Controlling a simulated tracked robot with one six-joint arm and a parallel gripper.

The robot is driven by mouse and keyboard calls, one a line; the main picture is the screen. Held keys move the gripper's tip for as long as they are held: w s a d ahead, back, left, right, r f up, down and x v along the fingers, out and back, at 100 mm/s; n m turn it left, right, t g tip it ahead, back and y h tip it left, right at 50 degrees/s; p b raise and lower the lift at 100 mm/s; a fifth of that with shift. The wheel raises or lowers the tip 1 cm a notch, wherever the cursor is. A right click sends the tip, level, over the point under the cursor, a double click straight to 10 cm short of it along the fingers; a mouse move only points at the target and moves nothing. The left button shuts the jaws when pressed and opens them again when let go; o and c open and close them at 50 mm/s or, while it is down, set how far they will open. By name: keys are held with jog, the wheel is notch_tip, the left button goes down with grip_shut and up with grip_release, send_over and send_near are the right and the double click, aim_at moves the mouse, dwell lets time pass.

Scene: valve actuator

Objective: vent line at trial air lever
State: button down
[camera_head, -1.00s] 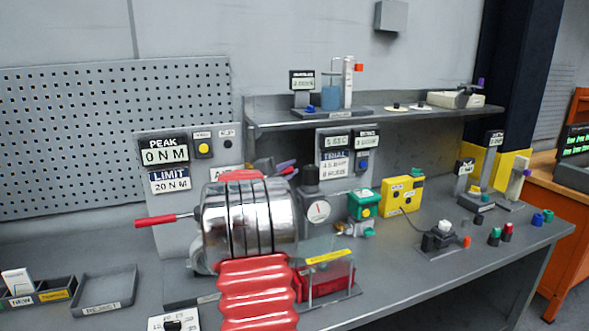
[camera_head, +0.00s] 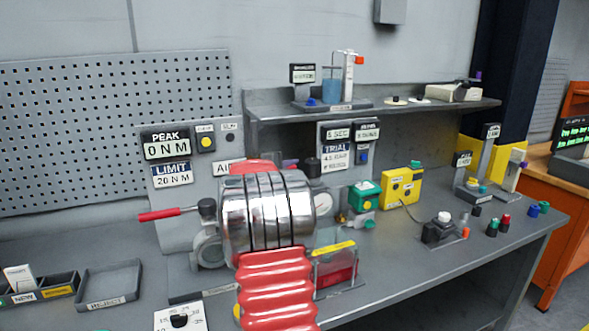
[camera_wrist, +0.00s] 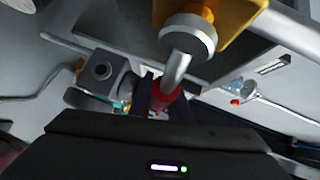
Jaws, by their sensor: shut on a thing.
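In the wrist view my gripper (camera_wrist: 152,112) is shut on the red end of a grey bent lever (camera_wrist: 178,68). The lever runs up to a round silver hub on a yellow part. The dark fingers are partly hidden by the gripper's body. In the head view my chrome and red arm covers the gripper and the lever. The TRIAL panel (camera_head: 336,155) stands behind the arm, with small displays on its top. A label beginning "AI" (camera_head: 226,168) is partly covered by my arm.
A green box (camera_head: 365,195) and a yellow box (camera_head: 401,187) stand right of my arm. A red-handled lever (camera_head: 168,214) juts out left. A clear-fronted stand (camera_head: 336,268) is close to the arm. A REJECT tray (camera_head: 108,286) lies at the left.

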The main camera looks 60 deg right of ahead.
jog(key=shift+f, duration=0.45)
jog(key=c, duration=2)
grip_release()
jog(key=o, duration=0.3)
jog(key=shift+r, duration=0.1)
jog(key=shift+o, duration=0.2)
jog(key=shift+r, duration=0.15)
jog(key=a+r, duration=0.2)
jog(key=a, duration=1.1)
jog(key=shift+s+a+r, duration=0.2)
jog(key=shift+s+a, duration=0.05)
jog(key=shift+s, duration=0.2)
